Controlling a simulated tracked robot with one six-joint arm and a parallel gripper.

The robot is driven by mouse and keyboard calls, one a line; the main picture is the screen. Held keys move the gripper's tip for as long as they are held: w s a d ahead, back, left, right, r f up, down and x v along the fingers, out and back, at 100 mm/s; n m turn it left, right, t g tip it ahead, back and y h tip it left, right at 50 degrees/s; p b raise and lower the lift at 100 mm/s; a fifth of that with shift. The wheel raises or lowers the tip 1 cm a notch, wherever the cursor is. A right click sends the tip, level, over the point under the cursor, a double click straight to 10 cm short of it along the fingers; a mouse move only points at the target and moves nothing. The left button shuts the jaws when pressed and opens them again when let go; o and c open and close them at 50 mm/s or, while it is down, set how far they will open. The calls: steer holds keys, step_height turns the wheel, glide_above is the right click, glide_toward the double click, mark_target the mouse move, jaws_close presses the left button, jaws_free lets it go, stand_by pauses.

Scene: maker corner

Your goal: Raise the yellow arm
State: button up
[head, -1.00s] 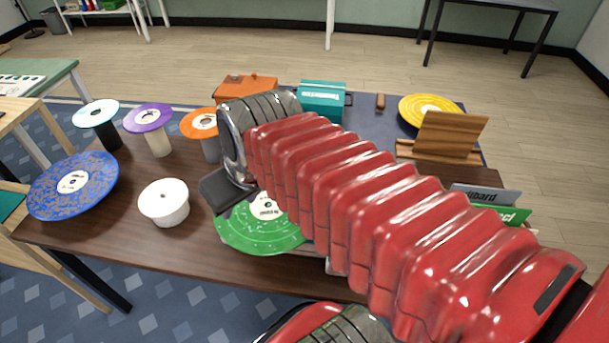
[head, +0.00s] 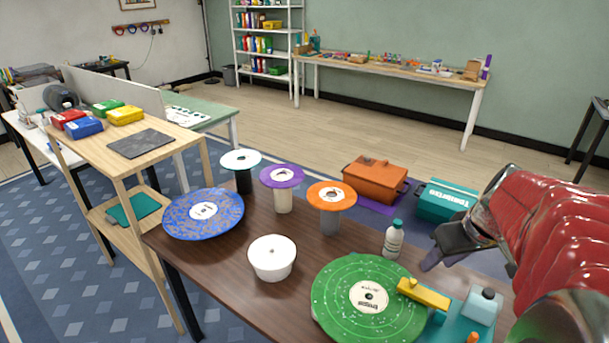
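The yellow arm (head: 424,293) is a short bar at the right edge of the green speckled record (head: 368,300) in the head view. Its left end reaches over the record; whether it touches the record I cannot tell. The record lies on a teal player (head: 468,328), partly cut off by the frame's bottom. My gripper (head: 445,248) is above and behind the yellow arm in the picture, apart from it, right of a small bottle. Its dark fingers show at an angle, so I cannot tell how far apart they are. I see nothing held.
A clear bottle with a teal cap (head: 394,240) stands close left of my gripper. A white tub (head: 272,258), a blue record (head: 203,214) and several discs on stands, including an orange one (head: 332,196), are left. Orange (head: 375,180) and teal (head: 446,201) boxes are behind.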

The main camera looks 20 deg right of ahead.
mark_target(414, 282)
steer(key=shift+f, duration=0.1)
stand_by(0.3)
steer(key=x, duration=1.3)
steer(key=shift+w+f, duration=0.2)
steer(key=shift+f, duration=0.1)
steer(key=shift+c, duration=0.4)
jaws_close()
steer(key=shift+a, duration=0.15)
